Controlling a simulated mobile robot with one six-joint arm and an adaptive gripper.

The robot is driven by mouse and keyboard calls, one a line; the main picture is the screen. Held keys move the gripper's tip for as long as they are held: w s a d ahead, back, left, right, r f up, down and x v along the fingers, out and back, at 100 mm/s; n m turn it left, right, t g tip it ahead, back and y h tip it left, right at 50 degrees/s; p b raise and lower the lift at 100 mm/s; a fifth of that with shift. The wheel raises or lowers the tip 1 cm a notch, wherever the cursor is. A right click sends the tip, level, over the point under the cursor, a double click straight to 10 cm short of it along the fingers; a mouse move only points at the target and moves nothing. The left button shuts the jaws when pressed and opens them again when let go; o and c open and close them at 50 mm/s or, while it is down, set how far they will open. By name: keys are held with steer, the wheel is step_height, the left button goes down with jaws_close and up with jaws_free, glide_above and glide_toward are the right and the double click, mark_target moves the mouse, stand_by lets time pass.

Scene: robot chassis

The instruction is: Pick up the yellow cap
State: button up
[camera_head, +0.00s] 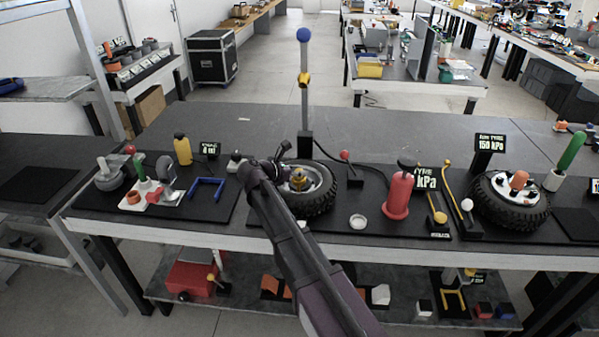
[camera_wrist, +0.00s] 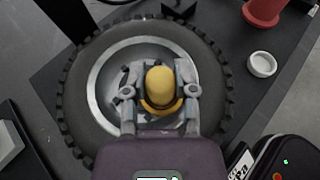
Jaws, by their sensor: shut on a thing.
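The yellow cap (camera_wrist: 160,88) has a rounded top and a wider rim at its base. It sits over the middle of a black-tyred wheel with a pale metal hub, seen in the wrist view. My gripper (camera_wrist: 160,92) has a finger on each side of the cap and is shut on it.
The wheel's tyre (camera_head: 318,204) lies flat on a black mat. A red cylinder (camera_head: 398,196) and a small white dish (camera_head: 357,222) are to its right. A post with a blue ball (camera_head: 304,35) rises behind. A second wheel (camera_head: 510,212) is farther right.

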steer(key=shift+r+p, duration=1.5)
steer(key=shift+r, duration=0.05)
steer(key=shift+s+r+p, duration=0.2)
steer(key=shift+r+p, duration=0.15)
steer(key=s+d, duration=0.2)
steer(key=s, duration=1.3)
steer(key=shift+s+d+r+p, duration=0.2)
steer(key=shift+s+r+p, duration=0.05)
steer(key=shift+r+p, duration=0.2)
